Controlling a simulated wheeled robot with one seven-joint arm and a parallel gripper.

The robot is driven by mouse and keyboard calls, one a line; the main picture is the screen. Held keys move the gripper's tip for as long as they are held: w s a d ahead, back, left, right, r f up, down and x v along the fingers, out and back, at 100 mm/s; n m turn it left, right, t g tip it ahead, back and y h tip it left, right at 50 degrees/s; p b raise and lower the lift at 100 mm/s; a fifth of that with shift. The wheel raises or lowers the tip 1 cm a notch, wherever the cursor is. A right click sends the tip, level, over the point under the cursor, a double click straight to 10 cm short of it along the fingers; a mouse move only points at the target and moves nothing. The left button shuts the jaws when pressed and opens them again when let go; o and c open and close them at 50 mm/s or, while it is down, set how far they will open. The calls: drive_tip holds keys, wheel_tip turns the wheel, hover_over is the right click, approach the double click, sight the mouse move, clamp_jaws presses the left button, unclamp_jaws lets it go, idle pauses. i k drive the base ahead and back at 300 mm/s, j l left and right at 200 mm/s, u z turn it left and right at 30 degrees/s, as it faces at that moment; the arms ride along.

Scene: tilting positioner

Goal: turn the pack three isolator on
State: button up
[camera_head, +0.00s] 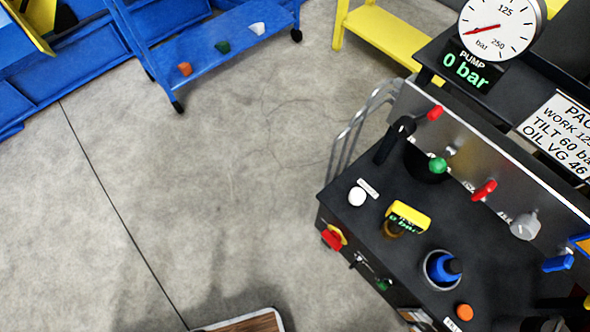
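A black hydraulic power pack (335,205) stands at the right of the head view, with a sign reading "PAC…" cut off, so its number does not show. On its front left corner is a red and yellow rotary switch (333,238), which looks like the isolator. I cannot tell which way its handle is turned. The pump display (468,69) reads 0 bar in green, and the needle of the round gauge (499,27) points to the low side. My gripper is not in this view.
Red lever (484,190), green lever (437,165) and blue handle (558,263) stand up along the pack. An orange button (464,312) is on its front top. A blue trolley (210,50) and a yellow step (385,32) stand behind. The grey floor at left is clear.

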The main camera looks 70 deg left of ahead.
sight(333, 238)
drive_tip(key=k+j+u, duration=0.1)
drive_tip(key=k+u, duration=0.3)
drive_tip(key=k+j+u, duration=0.4)
drive_tip(key=k, duration=0.2)
drive_tip(key=i+l, duration=0.1)
drive_tip(key=i, duration=0.1)
